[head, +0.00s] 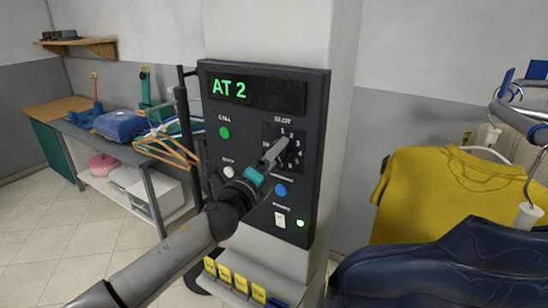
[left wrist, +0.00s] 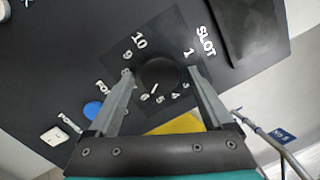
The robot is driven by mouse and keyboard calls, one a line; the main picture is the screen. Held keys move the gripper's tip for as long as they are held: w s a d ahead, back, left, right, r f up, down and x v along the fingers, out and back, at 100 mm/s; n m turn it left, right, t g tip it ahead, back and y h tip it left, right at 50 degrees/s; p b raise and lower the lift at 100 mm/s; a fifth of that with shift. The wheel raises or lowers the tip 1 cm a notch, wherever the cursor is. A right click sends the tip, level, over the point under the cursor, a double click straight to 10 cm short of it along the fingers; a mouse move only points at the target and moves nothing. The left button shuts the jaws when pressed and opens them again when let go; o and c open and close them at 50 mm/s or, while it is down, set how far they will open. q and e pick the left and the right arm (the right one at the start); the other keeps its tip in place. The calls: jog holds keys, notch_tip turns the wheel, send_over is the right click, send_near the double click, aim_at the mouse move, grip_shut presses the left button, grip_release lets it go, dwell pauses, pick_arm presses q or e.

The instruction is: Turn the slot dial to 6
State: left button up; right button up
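The slot dial (left wrist: 162,74) is a round black knob on a dark control panel (head: 213,165), ringed by white numbers under the word SLOT. A short white mark on its face points toward the lower left in the left wrist view, roughly at the 6. The panel's green display (head: 229,89) reads AT 2. My left gripper (head: 274,150) reaches the dial face; in the left wrist view its fingers (left wrist: 160,73) stand apart on either side of the knob, with a gap seeming to show. The fingers hide some numbers. My right gripper is not in view.
The panel also has a green button (head: 224,132), a white button (head: 229,171), a blue button (head: 281,189) and a white switch (head: 280,220). Coat hangers (head: 168,148) are at left. A yellow shirt (head: 440,190) and dark blue garment (head: 450,265) hang at right.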

pick_arm(q)
jog(key=shift+o, duration=0.4)
jog(key=b+v, duration=0.1)
jog(key=v, duration=1.4)
jog(key=shift+s+a+f, duration=0.1)
